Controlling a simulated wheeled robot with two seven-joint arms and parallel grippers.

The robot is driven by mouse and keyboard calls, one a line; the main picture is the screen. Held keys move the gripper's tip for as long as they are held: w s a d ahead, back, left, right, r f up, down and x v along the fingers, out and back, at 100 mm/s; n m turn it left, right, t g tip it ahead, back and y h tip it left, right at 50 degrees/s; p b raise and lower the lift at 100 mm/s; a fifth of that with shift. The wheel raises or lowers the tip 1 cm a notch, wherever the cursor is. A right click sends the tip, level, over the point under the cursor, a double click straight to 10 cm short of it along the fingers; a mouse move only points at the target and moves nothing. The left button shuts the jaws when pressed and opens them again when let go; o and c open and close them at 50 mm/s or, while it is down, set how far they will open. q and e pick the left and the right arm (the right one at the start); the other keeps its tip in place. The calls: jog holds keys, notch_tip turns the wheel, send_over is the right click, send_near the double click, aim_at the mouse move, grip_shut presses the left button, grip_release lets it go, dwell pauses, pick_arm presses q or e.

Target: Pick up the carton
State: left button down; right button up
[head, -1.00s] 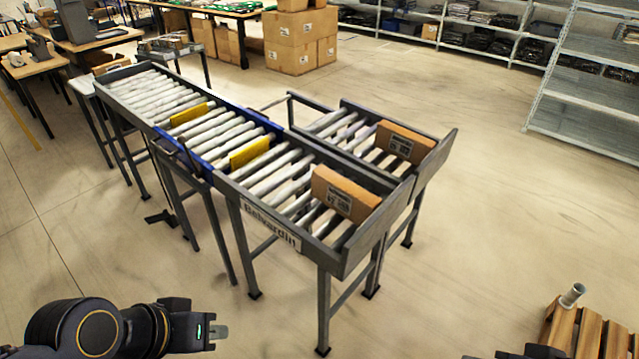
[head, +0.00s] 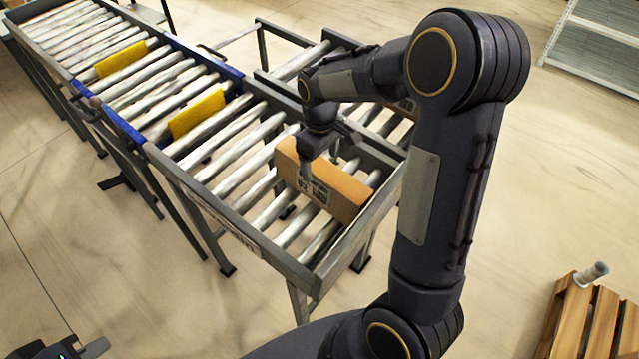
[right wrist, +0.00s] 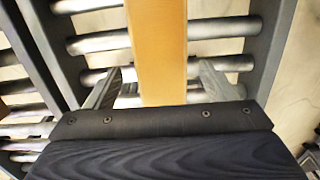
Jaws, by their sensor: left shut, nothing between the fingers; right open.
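The brown carton (head: 347,192) with a printed label stands on the rollers at the near end of the front conveyor in the head view. My right gripper (head: 310,165) is over its top edge. In the right wrist view the carton (right wrist: 157,35) shows as a narrow tan strip between the two open fingers of my right gripper (right wrist: 160,82), with a gap on each side. A second carton (head: 406,106) on the rear conveyor is mostly hidden behind my right arm. My left gripper (head: 95,348) is shut and empty at the bottom left, away from the conveyors.
The roller conveyor (head: 232,224) has a raised frame rim around the carton's end. A wooden pallet (head: 585,318) is at the lower right. Open floor lies on the right, with metal shelving (head: 595,50) behind.

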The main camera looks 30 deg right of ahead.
jog(key=shift+s+f, duration=0.15)
jog(key=shift+f, duration=3.2)
jog(key=c, duration=1.4)
